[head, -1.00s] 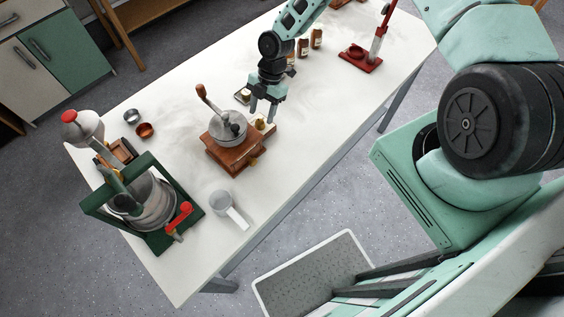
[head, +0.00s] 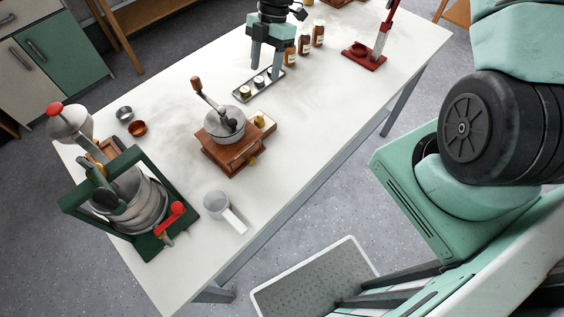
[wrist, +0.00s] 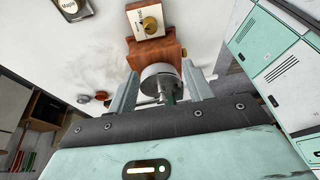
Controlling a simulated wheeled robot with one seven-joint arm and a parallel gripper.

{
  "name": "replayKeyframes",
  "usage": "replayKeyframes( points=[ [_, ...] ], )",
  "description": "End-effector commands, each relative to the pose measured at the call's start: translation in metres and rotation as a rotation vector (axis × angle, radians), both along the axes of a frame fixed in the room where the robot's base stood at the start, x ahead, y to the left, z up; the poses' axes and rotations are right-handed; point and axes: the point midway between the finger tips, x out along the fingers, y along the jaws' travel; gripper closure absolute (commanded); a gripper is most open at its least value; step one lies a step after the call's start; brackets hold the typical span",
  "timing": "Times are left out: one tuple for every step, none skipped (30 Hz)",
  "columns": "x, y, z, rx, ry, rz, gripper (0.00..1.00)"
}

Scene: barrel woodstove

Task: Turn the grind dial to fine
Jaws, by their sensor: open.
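The grinder (head: 222,147) stands on the white table, with a red-brown wooden body, a round grey metal top and a crank with a wooden knob. A brass dial (head: 260,120) sits on a cream plate at its right side; the dial also shows in the wrist view (wrist: 150,24). The plate's lettering is too small to read, so the dial's setting cannot be told. My gripper (head: 265,78) is open and empty, pointing down, apart from the dial and beyond it in the head view. In the wrist view its fingers (wrist: 162,90) frame the grey metal top.
Several brown bottles (head: 304,42) and a red stand (head: 364,56) are behind. The table's right front is clear.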

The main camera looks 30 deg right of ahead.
Motion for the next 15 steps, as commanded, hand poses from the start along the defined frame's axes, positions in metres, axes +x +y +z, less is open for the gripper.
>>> replayKeyframes(
  points=[
    [-0.007,0.006,-0.002,-0.024,0.009,-0.014,0.49],
    [-0.01,0.01,-0.001,-0.037,0.014,-0.029,0.49],
    [-0.016,0.016,0.0,-0.054,0.023,-0.047,0.49],
    [-0.02,0.019,0.0,-0.067,0.028,-0.061,0.49],
    [-0.024,0.023,0.001,-0.079,0.034,-0.075,0.49],
    [-0.03,0.028,0.002,-0.097,0.041,-0.097,0.49],
    [-0.034,0.032,0.003,-0.112,0.045,-0.112,0.49],
    [-0.039,0.035,0.004,-0.124,0.049,-0.129,0.49],
    [-0.045,0.04,0.005,-0.141,0.054,-0.152,0.49],
    [-0.049,0.043,0.006,-0.154,0.057,-0.17,0.49],
    [-0.054,0.046,0.006,-0.167,0.061,-0.188,0.49],
    [-0.06,0.051,0.007,-0.184,0.064,-0.212,0.49],
    [-0.065,0.054,0.008,-0.197,0.066,-0.231,0.49],
    [-0.07,0.057,0.008,-0.209,0.067,-0.251,0.49],
    [-0.076,0.06,0.009,-0.225,0.07,-0.278,0.49]
  ],
)
